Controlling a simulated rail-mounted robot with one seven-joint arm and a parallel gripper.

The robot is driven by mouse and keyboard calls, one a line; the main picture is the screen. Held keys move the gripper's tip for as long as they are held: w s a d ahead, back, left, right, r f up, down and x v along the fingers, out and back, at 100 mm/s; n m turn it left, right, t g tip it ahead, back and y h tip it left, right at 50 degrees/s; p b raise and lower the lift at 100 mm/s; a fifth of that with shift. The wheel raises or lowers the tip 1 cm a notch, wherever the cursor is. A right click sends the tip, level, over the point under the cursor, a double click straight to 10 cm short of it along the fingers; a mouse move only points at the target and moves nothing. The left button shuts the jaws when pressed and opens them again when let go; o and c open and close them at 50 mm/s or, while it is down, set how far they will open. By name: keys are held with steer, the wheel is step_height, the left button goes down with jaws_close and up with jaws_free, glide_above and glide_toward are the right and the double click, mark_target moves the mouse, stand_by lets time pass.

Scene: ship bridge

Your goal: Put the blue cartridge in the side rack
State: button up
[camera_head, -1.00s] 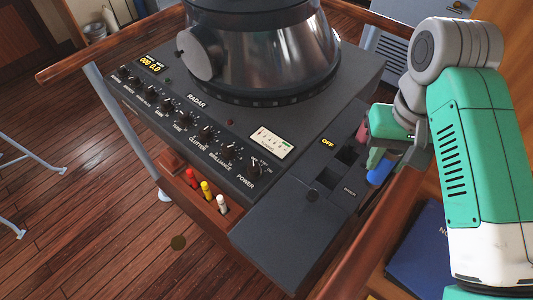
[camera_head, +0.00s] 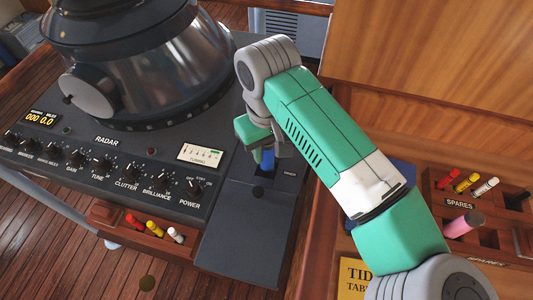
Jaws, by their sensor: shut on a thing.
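The blue cartridge (camera_head: 267,159) is upright at an opening in the dark radar console (camera_head: 240,225), left of a small label. My gripper (camera_head: 265,146) is shut on its upper part, with the arm reaching in from the right. I cannot tell how deep the cartridge sits in the opening. A wooden rack marked SPARES (camera_head: 430,205) stands at the right side. It holds a pink cartridge (camera_head: 462,224) and has dark empty openings. My arm hides part of the console and the rack's left end.
A small wooden holder (camera_head: 115,220) with similar pegs is fixed at the console's front. The large radar hood (camera_head: 140,70) rises left of my gripper. A yellow tide tables book (camera_head: 355,278) lies below my arm.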

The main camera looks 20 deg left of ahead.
mark_target(267, 157)
steer(key=shift+f, duration=1.6)
steer(key=shift+f, duration=0.1)
steer(key=o, duration=1)
step_height(267, 157, up, 12)
steer(key=shift+r+b, duration=0.2)
steer(key=shift+b, duration=0.7)
